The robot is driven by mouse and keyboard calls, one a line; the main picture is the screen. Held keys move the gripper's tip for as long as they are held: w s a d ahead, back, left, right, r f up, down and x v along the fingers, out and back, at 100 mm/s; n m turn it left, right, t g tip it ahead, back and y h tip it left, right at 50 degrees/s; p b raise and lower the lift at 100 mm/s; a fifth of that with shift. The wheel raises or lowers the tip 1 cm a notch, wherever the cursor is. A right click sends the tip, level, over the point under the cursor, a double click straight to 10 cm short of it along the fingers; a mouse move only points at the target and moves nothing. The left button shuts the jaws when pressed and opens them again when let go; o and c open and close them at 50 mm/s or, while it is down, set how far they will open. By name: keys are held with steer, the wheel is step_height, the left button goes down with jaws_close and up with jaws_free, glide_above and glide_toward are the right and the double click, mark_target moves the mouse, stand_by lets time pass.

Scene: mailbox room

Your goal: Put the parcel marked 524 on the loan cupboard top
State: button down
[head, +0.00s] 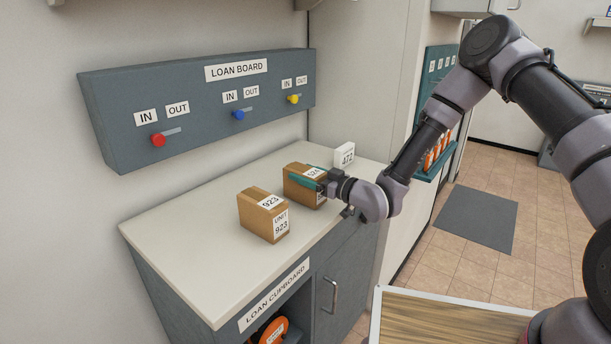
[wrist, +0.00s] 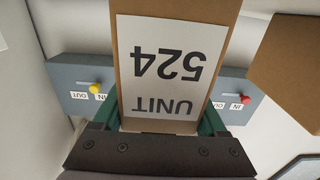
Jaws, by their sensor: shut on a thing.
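The parcel marked 524 (head: 298,184) is a brown box at the loan cupboard top, towards its back right, in the head view. Whether it touches the top I cannot tell for sure. My gripper (head: 315,180) is shut on it, with green fingers on its sides. In the wrist view the parcel (wrist: 172,65) fills the middle, its label "UNIT 524" upside down between the fingers. The loan cupboard top (head: 190,235) is a pale flat surface over a grey cupboard labelled "LOAN CUPBOARD".
A brown parcel marked 923 (head: 262,215) stands to the left of 524 on the top. A small white box marked 472 (head: 344,155) stands behind it. The loan board (head: 200,110) with three coloured knobs hangs above. The left part of the top is clear.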

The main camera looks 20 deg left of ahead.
steer(key=shift+f, duration=0.2)
jaws_free()
steer(key=shift+d+r, duration=0.1)
steer(key=v, duration=1.2)
